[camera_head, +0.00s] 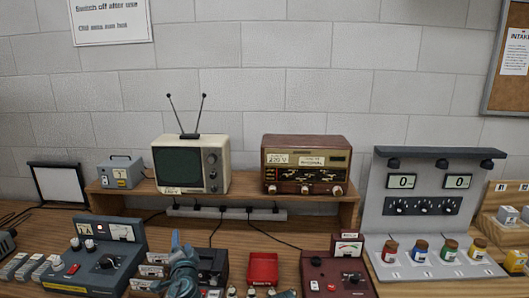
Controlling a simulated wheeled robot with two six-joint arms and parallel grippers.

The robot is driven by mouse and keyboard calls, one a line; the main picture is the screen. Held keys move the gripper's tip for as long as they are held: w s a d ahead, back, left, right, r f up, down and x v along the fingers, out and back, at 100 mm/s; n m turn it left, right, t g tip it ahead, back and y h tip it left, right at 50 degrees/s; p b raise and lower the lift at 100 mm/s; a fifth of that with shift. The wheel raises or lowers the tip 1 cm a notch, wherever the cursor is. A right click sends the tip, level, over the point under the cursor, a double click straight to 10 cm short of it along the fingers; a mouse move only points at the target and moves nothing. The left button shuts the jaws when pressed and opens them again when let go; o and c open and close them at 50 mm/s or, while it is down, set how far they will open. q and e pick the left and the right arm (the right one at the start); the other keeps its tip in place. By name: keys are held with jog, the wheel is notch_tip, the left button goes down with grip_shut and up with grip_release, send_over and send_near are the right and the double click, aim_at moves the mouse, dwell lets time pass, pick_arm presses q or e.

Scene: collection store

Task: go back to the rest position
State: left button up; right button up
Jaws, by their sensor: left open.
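My left gripper (181,250), blue-grey, shows at the bottom, left of centre. It is open, and I see nothing held in it. It stands in front of a dark instrument box (213,264) and hides part of it. White labelled cards (152,271) are just to its left. My right gripper is not in view.
A wooden shelf (345,210) bears a cream television (190,164) and a brown radio (306,164). Blue (96,262) and maroon (337,275) instruments flank a red tray (263,268). A grey test stand (428,215) with several small jars is at right.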

pick_arm(q)
jog(key=s+d+f+n+g, duration=0.3)
jog(key=s+d+f+g, duration=0.15)
jog(key=f, duration=0.25)
jog(key=s+d+f+n+g, duration=0.3)
jog(key=s+f+g, duration=0.15)
jog(key=f, duration=0.25)
jog(key=s+d+f+g+h, duration=0.2)
jog(key=s+d+g, duration=0.1)
jog(key=s+d, duration=0.2)
jog(key=s+d+f+m+g+h, duration=0.1)
jog(key=s+d+f+g+h, duration=0.1)
jog(key=s+d, duration=0.4)
jog(key=s+f+g, duration=0.1)
jog(key=s+g, duration=0.1)
jog(key=s, duration=0.2)
jog(key=shift+d+f, duration=0.15)
jog(key=shift+f, duration=0.1)
jog(key=shift+s, duration=0.1)
